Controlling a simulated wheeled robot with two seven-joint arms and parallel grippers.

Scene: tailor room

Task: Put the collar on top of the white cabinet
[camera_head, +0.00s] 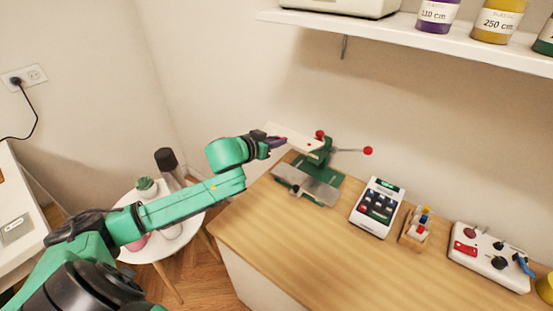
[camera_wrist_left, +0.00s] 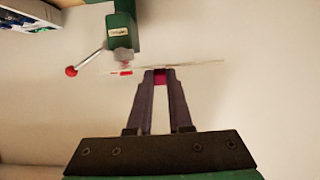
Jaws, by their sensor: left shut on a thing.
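My left gripper (camera_head: 277,142) is shut on a flat white piece, which looks like the collar (camera_head: 298,138). It holds the piece by one edge in the air, in front of the green press. In the left wrist view the fingertips (camera_wrist_left: 160,77) close on the collar (camera_wrist_left: 200,65), which shows nearly edge-on as a thin pale strip. A white cabinet-like unit (camera_head: 14,205) stands at the left edge of the head view; I cannot tell for sure that it is the white cabinet. My right gripper is not in view.
A green press (camera_head: 312,181) with red-knobbed levers stands on the wooden counter (camera_head: 262,228). A calculator-like device (camera_head: 377,207), a small rack (camera_head: 416,228) and a control box (camera_head: 489,257) stand to its right. A round white table (camera_head: 127,200) holds bottles. A shelf (camera_head: 420,38) hangs above.

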